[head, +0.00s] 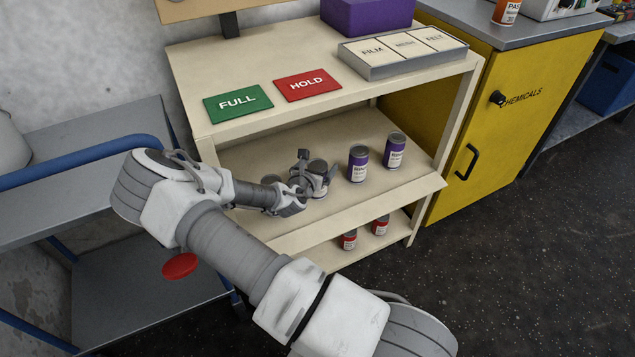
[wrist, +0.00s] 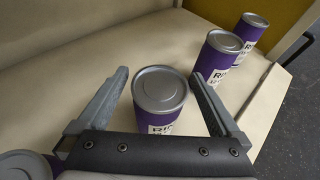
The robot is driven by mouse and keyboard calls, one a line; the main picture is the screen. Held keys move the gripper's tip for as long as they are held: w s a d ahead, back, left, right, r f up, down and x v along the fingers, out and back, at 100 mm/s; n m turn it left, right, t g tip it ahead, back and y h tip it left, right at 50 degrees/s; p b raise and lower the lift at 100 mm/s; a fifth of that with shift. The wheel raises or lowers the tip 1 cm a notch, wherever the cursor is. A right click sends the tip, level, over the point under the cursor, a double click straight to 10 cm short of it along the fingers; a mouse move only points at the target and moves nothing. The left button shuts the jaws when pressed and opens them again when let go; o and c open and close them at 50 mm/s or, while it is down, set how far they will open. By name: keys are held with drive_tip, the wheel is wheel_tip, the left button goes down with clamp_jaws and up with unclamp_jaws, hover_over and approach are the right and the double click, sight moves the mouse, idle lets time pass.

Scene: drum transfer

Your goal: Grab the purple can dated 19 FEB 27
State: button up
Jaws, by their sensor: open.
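Several purple cans with grey lids stand upright on the middle shelf of a cream rack. My gripper (wrist: 160,76) is open, with one finger on each side of one purple can (wrist: 162,103); in the head view my gripper (head: 313,178) largely hides this can. Gaps show beside its lid, so contact is not clear. Two more purple cans stand to the right, a nearer one (head: 358,163) and a farther one (head: 395,151). Another can (wrist: 24,166) is partly visible at the lower left of the wrist view. No date is readable on any label.
Above the cans, the rack's top (head: 222,72) holds a green FULL card (head: 238,103), a red HOLD card (head: 307,84), a sectioned tray (head: 405,68) and a purple box (head: 366,14). Red cans (head: 348,239) stand on the lower shelf. A yellow cabinet (head: 500,130) is at right.

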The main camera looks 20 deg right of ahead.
drive_tip(key=shift+x, duration=1.15)
clamp_jaws()
